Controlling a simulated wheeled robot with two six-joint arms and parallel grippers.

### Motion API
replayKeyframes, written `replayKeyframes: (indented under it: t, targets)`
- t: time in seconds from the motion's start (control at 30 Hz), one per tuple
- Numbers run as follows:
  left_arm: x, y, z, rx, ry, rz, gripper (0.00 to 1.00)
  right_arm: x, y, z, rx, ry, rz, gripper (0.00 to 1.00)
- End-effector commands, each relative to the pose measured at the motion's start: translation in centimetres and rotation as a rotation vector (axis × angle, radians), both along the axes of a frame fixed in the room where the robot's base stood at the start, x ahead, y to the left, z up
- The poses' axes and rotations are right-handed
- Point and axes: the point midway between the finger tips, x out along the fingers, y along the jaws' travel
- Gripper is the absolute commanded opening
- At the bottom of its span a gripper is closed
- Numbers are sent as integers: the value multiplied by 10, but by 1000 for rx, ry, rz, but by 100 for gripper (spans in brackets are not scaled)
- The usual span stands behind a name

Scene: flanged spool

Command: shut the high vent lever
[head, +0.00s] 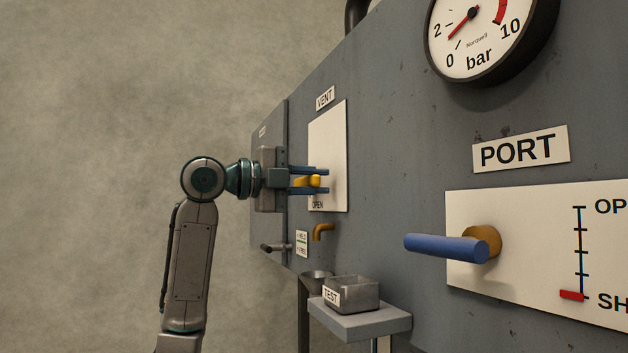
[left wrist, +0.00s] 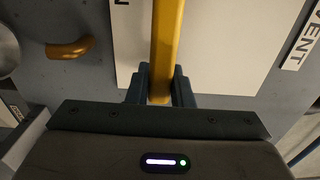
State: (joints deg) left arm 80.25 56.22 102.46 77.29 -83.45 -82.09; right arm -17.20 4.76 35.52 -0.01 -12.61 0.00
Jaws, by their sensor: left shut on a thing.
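The vent lever (left wrist: 166,45) is a yellow bar in front of a white plate labelled VENT at its top and OPEN near its bottom. In the head view the lever (head: 314,181) shows between the blue fingers of my left gripper (head: 322,181). In the left wrist view the fingers (left wrist: 160,88) are shut on the lever, one on each side. The lever's pivot is hard to make out in the head view. My right gripper is in neither view.
A blue-handled PORT lever (head: 445,248) juts out at the right, below a pressure gauge (head: 478,38). A yellow spout (head: 323,231) sits below the vent plate (head: 335,150). A shelf (head: 365,324) with a TEST tray (head: 358,290) projects lower down. Open space lies left of the panel.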

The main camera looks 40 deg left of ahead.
Motion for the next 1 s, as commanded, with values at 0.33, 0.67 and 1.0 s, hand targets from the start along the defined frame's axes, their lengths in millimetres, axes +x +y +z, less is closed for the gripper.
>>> replayKeyframes:
  t: [0.33, 0.67, 1.0]
  targets:
    - [0, -1, -3, 9, 4, -2, 0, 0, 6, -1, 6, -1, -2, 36]
    - [0, -1, -2, 6, 2, -1, 42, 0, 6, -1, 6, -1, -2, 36]
    - [-34, 14, -5, 6, -1, 3, 42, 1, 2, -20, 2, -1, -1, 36]
